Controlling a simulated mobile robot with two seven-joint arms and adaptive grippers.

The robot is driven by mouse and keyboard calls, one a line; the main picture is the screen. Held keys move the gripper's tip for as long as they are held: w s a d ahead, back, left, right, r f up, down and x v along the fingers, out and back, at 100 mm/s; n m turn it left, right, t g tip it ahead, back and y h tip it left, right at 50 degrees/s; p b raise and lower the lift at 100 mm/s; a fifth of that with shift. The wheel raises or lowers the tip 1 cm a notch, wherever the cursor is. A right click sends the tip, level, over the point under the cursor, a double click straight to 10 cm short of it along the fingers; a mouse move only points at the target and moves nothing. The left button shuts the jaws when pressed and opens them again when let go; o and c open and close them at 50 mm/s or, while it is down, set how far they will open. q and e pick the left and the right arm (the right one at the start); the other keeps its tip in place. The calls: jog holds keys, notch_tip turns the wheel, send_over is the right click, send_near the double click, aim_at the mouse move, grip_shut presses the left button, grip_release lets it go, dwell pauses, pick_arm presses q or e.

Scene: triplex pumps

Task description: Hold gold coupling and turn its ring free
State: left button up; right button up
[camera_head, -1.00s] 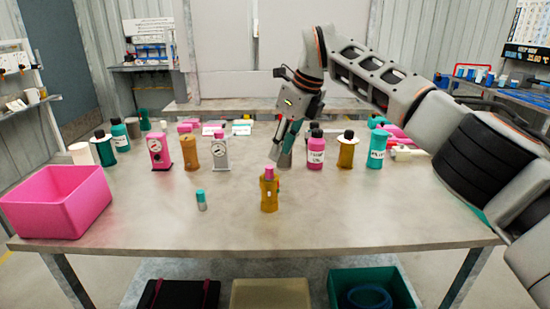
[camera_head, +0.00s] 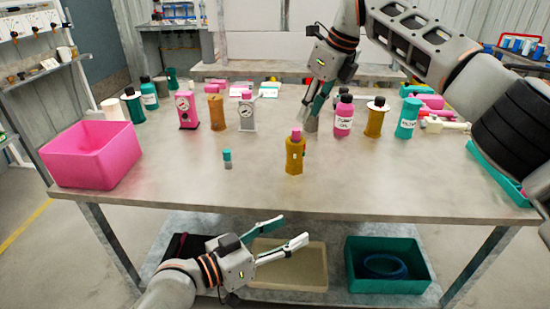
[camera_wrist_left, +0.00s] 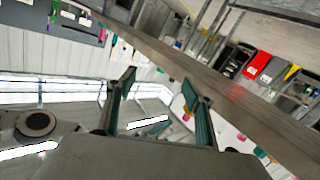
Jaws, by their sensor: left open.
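The gold coupling (camera_head: 295,157) stands upright near the front middle of the table, with a pink ring (camera_head: 296,134) at its top. My left gripper (camera_head: 293,231) is open and empty, in front of the table's front edge and below the tabletop. Its two spread fingers also show in the left wrist view (camera_wrist_left: 157,88), with nothing between them. My right gripper (camera_head: 318,103) points down behind the coupling, at a grey piece (camera_head: 311,124) on the table; whether it is open or shut does not show. I cannot pick out the coupling for sure in the left wrist view.
A pink bin (camera_head: 92,158) stands at the table's left. A small teal-and-grey piece (camera_head: 227,159) stands left of the coupling. Gauges and several bottles line the back. A teal bin (camera_head: 388,268) is on the shelf below. The table's front (camera_head: 350,192) is clear.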

aim_at(289, 158)
pick_arm(q)
jog(key=w+d+r+m+g+h, duration=0.25)
jog(key=w+r, duration=0.25)
jog(key=r, duration=0.4)
jog(key=w, duration=0.1)
jog(key=w+y, duration=0.1)
jog(key=w, duration=0.1)
jog(key=w+a+y, duration=0.1)
jog(key=w, duration=0.1)
jog(key=shift+w+m, duration=0.2)
jog(key=shift+m, duration=0.05)
jog(key=w+a+y, duration=0.1)
jog(key=w, duration=0.1)
jog(key=w+a+y, duration=0.1)
jog(key=w+a, duration=0.1)
jog(key=w, duration=0.1)
jog(key=w+a+f+y, duration=0.1)
jog(key=w+a, duration=0.1)
jog(key=shift+w+f+n+t, duration=0.1)
jog(key=shift+w+n+t, duration=0.15)
jog(key=shift+n+t, duration=0.15)
jog(key=shift+w+f+y, duration=0.1)
jog(key=shift+w+y, duration=0.15)
jog(key=shift+w+d+f, duration=0.15)
jog(key=shift+w+d, duration=0.05)
jog(key=shift+w, duration=0.05)
jog(key=shift+x, duration=3.4)
jog(key=shift+f, duration=0.1)
grip_shut()
